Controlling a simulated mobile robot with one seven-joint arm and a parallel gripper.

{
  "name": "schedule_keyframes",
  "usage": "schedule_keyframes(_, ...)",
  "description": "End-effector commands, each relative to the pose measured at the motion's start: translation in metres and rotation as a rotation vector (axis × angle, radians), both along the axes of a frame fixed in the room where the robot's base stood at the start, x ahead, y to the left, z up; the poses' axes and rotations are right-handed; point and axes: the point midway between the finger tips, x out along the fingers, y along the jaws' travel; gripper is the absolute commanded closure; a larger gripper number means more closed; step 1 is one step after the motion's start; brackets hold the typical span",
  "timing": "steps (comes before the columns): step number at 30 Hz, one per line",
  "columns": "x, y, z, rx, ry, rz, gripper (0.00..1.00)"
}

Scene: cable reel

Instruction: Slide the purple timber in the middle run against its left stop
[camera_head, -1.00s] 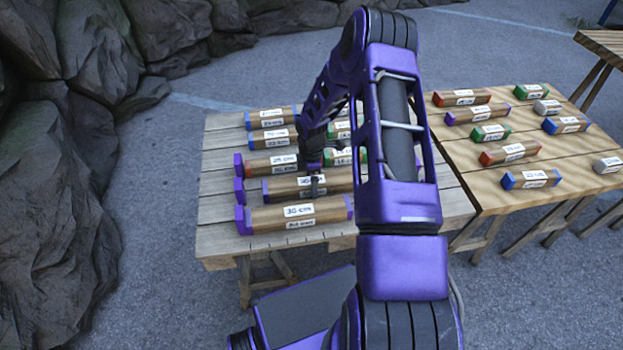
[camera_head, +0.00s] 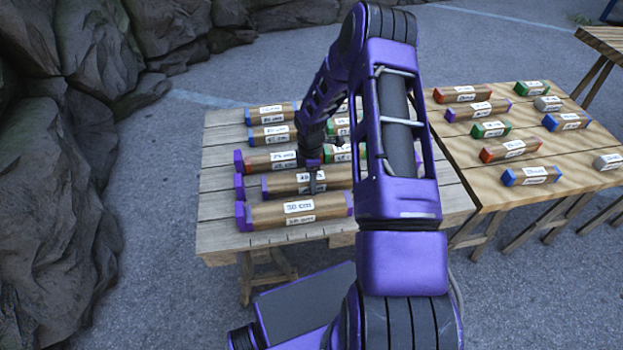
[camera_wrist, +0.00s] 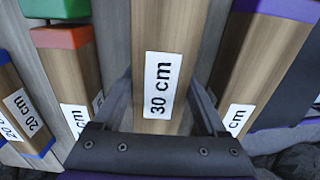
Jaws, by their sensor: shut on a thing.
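The purple-ended timber (camera_head: 283,186) labelled 30 cm lies in the middle run on the left table. Its left stop (camera_head: 239,187) is a purple block, and a visible gap separates it from the timber's left end. The fingertips' contact and the timber's far end are hidden.
A front purple-ended timber (camera_head: 270,215) and a red-ended timber (camera_head: 258,164) lie close on either side, each near a purple stop. Blue-ended timbers (camera_head: 263,116) and green-ended ones lie farther back. The right table (camera_head: 465,150) holds several loose short timbers.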

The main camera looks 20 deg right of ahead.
Motion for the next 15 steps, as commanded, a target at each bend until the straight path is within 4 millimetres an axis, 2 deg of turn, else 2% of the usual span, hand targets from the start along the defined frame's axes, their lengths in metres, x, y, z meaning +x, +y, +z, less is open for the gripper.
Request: schedule_keyframes(15, 0.007, 0.042, 0.000, 0.001, 0.000, -0.005, 1.00)
